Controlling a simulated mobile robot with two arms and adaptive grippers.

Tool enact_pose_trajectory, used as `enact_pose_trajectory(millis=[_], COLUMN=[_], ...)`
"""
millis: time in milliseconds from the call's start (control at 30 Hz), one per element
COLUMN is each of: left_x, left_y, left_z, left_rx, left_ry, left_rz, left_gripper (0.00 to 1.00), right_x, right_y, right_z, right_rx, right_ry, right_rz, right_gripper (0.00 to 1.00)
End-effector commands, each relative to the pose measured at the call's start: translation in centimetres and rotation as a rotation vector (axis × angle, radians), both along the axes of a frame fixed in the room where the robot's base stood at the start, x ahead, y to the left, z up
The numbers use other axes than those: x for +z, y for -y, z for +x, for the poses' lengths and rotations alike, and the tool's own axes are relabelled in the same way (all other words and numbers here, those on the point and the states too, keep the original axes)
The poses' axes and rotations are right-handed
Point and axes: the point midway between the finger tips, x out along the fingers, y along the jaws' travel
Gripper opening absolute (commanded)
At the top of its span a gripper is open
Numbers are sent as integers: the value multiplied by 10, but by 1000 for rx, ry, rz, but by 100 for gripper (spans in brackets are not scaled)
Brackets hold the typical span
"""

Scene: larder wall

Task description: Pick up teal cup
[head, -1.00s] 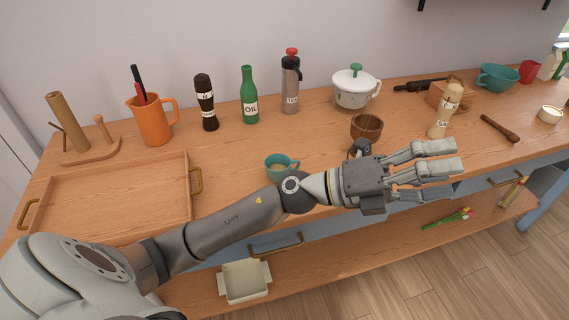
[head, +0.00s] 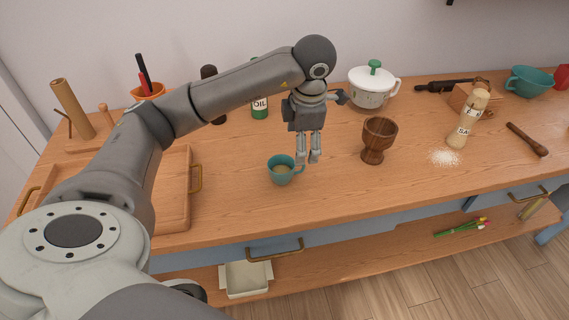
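The teal cup (head: 281,171) stands upright near the front of the wooden counter, with a pale brownish content inside and its handle on the right. My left gripper (head: 308,160) points straight down just right of the cup, its fingertips close to the handle. Its visible fingers hang straight and hold nothing; it looks open. I cannot tell whether it touches the handle. My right gripper is out of view.
A wooden goblet (head: 379,140) stands right of the gripper. A salt shaker (head: 466,120) is farther right, beside spilled white grains (head: 445,158). A wooden tray (head: 176,215) lies left. The green oil bottle (head: 260,107) and lidded pot (head: 371,92) stand behind.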

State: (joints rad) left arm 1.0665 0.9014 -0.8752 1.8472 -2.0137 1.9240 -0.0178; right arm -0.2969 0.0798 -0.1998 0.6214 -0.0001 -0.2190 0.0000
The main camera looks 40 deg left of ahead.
Motion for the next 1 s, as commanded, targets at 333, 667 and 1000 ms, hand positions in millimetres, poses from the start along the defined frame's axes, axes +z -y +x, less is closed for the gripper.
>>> enact_pose_trajectory(millis=[333,667,1000], left_x=[-45,-86,-97], left_y=[-6,-13,-14], left_z=[5,8,11], left_rx=[-2,-2,-3], left_ry=[-4,-5,-1], left_rz=[-1,-3,-5], left_gripper=[75,75,75], right_x=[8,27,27], right_y=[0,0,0], right_z=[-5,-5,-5], right_rx=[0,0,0], right_ry=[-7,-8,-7], right_rz=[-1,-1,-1], right_gripper=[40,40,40])
